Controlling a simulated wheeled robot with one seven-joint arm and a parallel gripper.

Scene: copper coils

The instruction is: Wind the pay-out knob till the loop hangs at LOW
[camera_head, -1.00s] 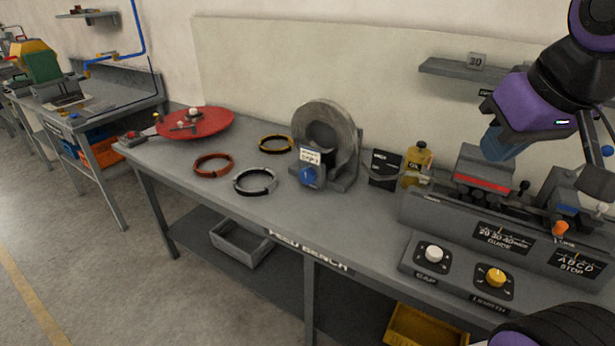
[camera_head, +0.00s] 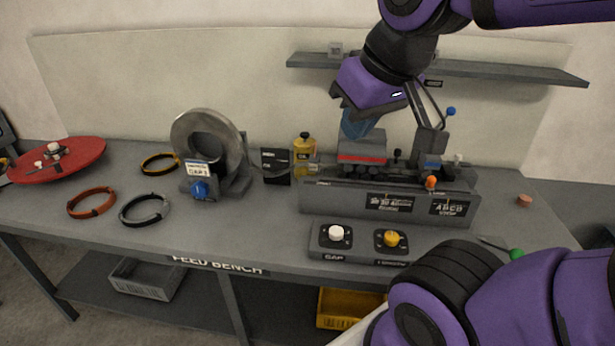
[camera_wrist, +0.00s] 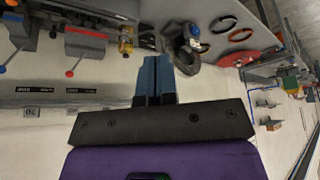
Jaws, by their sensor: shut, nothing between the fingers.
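A blue knob (camera_head: 200,189) sits on the front of the grey coil stand, under a small white label; I take it for the pay-out knob. A grey metal coil (camera_head: 212,140) stands upright on that stand. A dark gauge plate (camera_head: 276,166) stands right of the coil; its marks are too small to read. A thin strip near it is hard to make out, so I cannot tell the loop's height. My gripper (camera_head: 352,134) is shut and empty, in the air near the red-striped block. The blue fingers (camera_wrist: 153,65) also show in the wrist view, apart from the coil (camera_wrist: 184,50).
A yellow bottle (camera_head: 304,158) stands between the gauge plate and the guide unit (camera_head: 340,198). A panel with a white knob (camera_head: 336,232) and a yellow knob (camera_head: 391,238) is in front. Loose rings (camera_head: 144,208) and a red disc (camera_head: 78,160) lie left. A shelf (camera_head: 470,70) is behind my arm.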

